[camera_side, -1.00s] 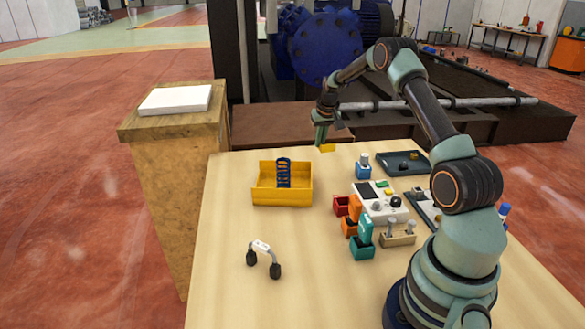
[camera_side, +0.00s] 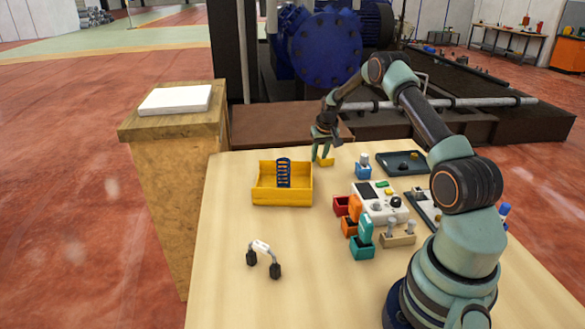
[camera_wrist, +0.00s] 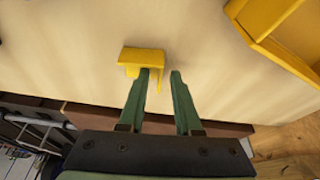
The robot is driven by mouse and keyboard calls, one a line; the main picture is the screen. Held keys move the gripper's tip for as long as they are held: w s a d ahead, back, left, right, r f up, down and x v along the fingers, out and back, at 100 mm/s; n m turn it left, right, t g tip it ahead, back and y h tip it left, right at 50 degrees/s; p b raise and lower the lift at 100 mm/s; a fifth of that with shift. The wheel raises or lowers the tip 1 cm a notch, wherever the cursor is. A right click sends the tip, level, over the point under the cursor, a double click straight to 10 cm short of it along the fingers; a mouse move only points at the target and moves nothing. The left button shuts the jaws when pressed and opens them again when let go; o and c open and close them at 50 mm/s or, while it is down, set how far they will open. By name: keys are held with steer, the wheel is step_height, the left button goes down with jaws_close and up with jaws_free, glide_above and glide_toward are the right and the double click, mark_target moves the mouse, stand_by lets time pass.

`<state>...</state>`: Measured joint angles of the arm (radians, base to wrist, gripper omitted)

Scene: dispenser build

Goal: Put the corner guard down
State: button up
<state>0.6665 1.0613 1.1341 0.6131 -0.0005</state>
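The yellow corner guard (camera_side: 326,162) appears to rest on the wooden table near its back edge, right of the yellow bin. It also shows in the wrist view (camera_wrist: 142,56), with a flat top and a thin flange hanging between my fingers. My gripper (camera_side: 321,157) is low over it, pointing down. In the wrist view its fingers (camera_wrist: 161,73) stand apart: the left finger is at the guard, and a gap shows between the flange and the right finger.
The yellow bin (camera_side: 283,198) with a blue spring (camera_side: 283,172) stands to the left. A blue holder (camera_side: 363,171), a dark tray (camera_side: 392,167), a control box (camera_side: 377,208) and small coloured bins lie to the right. The left front is mostly clear.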

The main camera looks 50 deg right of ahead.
steer(key=shift+r, duration=0.15)
steer(key=v, duration=1.2)
steer(key=s+a+r+n+t, duration=0.1)
steer(key=a+r+n, duration=0.1)
steer(key=a+r, duration=0.55)
steer(key=s+a+r+n, duration=0.1)
steer(key=a+r, duration=0.3)
steer(key=a, duration=0.7)
steer(key=s+a+n+t+y, duration=0.1)
steer(key=s+a+n, duration=0.3)
steer(key=s+a, duration=1)
steer(key=a+r+y, duration=0.1)
steer(key=a, duration=0.1)
steer(key=shift+a+n+t, duration=0.25)
steer(key=shift+n+t, duration=0.05)
